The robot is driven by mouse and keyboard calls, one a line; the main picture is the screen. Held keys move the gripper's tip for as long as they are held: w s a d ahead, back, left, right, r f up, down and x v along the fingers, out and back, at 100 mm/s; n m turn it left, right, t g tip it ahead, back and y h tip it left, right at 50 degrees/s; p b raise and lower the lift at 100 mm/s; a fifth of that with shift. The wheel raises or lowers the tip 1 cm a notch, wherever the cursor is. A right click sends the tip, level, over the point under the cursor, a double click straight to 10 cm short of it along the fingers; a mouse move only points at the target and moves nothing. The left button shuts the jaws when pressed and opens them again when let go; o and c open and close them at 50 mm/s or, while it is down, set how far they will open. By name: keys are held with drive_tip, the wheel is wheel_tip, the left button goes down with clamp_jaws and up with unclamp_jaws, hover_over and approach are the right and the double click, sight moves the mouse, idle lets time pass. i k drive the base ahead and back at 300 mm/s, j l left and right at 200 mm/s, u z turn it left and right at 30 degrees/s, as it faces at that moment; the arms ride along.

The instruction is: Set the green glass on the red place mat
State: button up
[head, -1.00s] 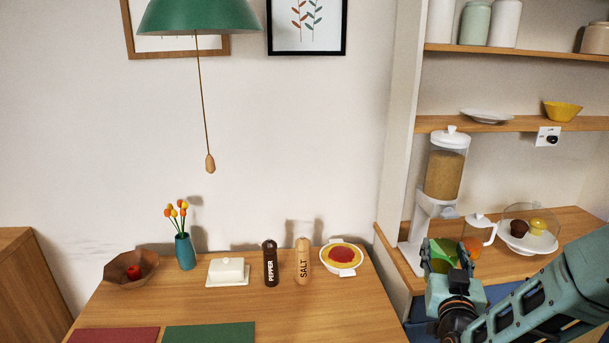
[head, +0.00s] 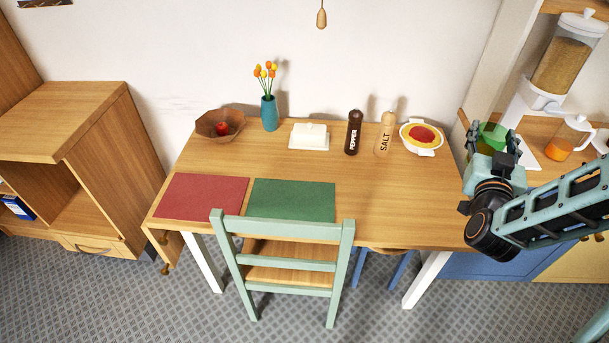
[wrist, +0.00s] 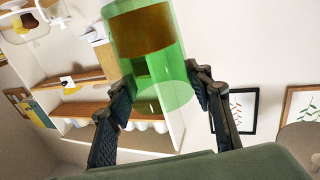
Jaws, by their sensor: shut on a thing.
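My gripper (head: 497,150) is at the right of the head view, near the table's right end and the counter. It is shut on the green glass (head: 487,136). In the wrist view the translucent green glass (wrist: 150,60) sits between the two fingers (wrist: 165,92). The red place mat (head: 201,196) lies flat and bare at the left front of the wooden table (head: 390,205), well to the left of my gripper.
A green mat (head: 293,200) lies right of the red one. A chair (head: 283,228) stands before it. Along the back are a bowl with a red fruit (head: 220,124), flower vase (head: 269,112), butter dish (head: 309,136), pepper (head: 353,133), salt (head: 384,133) and pasta bowl (head: 422,138). Front right tabletop is clear.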

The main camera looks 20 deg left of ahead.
sight(203, 196)
drive_tip(key=k+j+u, duration=0.2)
drive_tip(key=j, duration=1.15)
drive_tip(key=k+j+u, duration=0.2)
drive_tip(key=j, duration=1.15)
drive_tip(key=j+u, duration=0.2)
drive_tip(key=j, duration=1.2)
drive_tip(key=k, duration=0.05)
